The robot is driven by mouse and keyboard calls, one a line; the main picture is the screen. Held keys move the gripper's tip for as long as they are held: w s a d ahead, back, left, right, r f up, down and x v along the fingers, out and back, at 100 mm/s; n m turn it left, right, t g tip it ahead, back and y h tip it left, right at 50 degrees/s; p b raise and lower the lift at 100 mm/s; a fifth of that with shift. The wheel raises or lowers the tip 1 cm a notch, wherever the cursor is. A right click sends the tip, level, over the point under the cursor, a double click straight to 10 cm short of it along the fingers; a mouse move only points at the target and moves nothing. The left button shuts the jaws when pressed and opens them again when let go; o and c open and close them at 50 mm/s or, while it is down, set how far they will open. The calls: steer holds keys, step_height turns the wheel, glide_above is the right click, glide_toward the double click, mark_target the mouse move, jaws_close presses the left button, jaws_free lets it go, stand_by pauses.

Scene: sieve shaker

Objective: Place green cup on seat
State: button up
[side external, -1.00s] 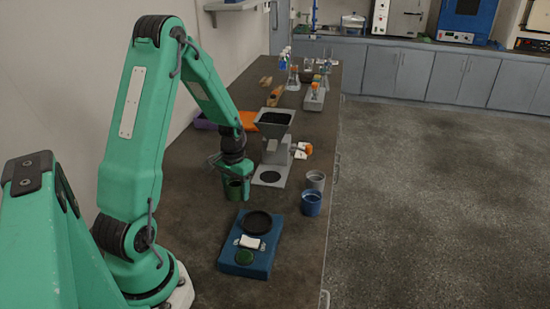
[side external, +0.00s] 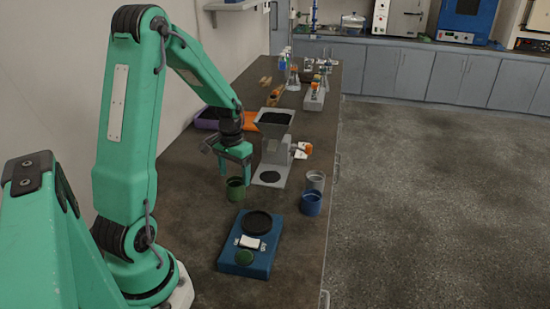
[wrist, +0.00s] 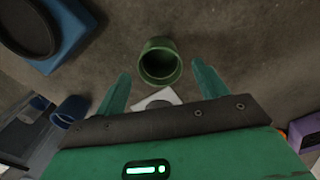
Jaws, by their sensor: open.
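The green cup (side external: 235,189) stands upright on the dark bench, left of the grey hopper stand. My gripper (side external: 236,172) is open and empty, just above and behind the cup. In the wrist view the green cup (wrist: 160,62) shows ahead of and between my spread fingers (wrist: 160,76), apart from both. A blue device (side external: 232,257) in front has a round black seat (side external: 258,222) on top, with nothing on it. The hopper stand (side external: 276,150) has a dark round spot (side external: 270,177) on its base, also bare.
A blue cup (side external: 311,204) and a grey cup (side external: 315,180) stand at the bench's right edge. A purple tray (side external: 205,120) and an orange item (side external: 272,118) lie behind my gripper. Bare bench lies left of the green cup.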

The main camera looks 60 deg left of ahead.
step_height(320, 180, up, 7)
steer(key=shift+f, duration=0.15)
stand_by(0.7)
steer(key=s+d+r+m+t, duration=0.1)
steer(key=s+d+r, duration=0.1)
steer(key=d+r, duration=0.2)
steer(key=s+d+r+m+t, duration=0.1)
steer(key=s+d+r+t, duration=0.1)
steer(key=d, duration=0.8)
steer(key=s+d+r+m+t, duration=0.2)
steer(key=s+d+r, duration=0.2)
steer(key=d+r, duration=0.2)
steer(key=shift+d, duration=0.75)
steer(key=shift+o, duration=0.3)
steer(key=shift+s+d+t, duration=0.3)
steer(key=shift+s+d, duration=0.1)
steer(key=shift+s, duration=0.1)
